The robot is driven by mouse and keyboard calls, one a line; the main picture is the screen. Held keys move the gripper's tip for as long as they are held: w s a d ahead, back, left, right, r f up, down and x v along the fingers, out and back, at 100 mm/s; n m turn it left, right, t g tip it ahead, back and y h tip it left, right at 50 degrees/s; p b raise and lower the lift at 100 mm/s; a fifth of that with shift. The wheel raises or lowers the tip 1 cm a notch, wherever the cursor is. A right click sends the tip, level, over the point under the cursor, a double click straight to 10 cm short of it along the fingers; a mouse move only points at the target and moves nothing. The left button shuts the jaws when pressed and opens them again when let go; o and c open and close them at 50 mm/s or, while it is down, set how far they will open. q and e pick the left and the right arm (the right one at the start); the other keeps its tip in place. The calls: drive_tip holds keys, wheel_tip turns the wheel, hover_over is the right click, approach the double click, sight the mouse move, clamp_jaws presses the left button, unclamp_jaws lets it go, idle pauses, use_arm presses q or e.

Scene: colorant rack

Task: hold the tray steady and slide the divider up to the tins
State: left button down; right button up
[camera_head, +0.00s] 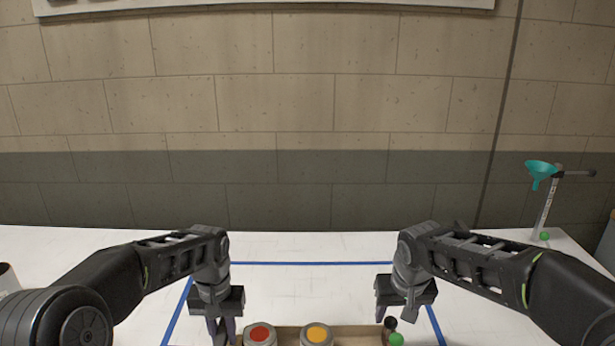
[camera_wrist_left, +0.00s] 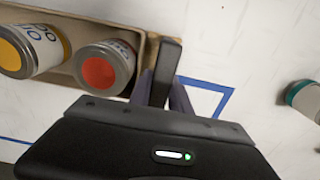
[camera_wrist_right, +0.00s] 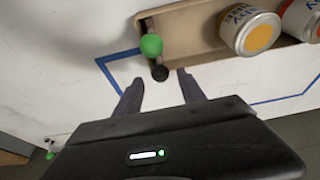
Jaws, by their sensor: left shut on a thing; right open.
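The light brown tray (camera_head: 350,331) lies at the bottom edge of the head view, partly cut off. It holds a red-lidded tin (camera_head: 259,336) and a yellow-lidded tin (camera_head: 317,335), side by side. My left gripper (camera_head: 222,328) is shut on a dark upright tab (camera_wrist_left: 165,70) at the tray's end beside the red tin. At the other end, a green ball (camera_wrist_right: 151,45) and a black knob (camera_wrist_right: 160,73) show; they seem to belong to the divider, whose plate I cannot make out clearly. A gap separates them from the yellow tin. My right gripper (camera_wrist_right: 156,83) is open, its fingertips near the black knob.
Blue tape (camera_head: 300,263) marks a rectangle on the white table (camera_head: 80,240). A teal funnel (camera_head: 541,170) on a stand is at the far right. A teal-edged container (camera_wrist_left: 303,97) lies apart from the tray. The table behind the tray is clear.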

sight(391, 320)
drive_tip(key=shift+x, duration=2.55)
drive_tip(key=shift+c, duration=0.6)
clamp_jaws()
drive_tip(key=shift+a, duration=2.2)
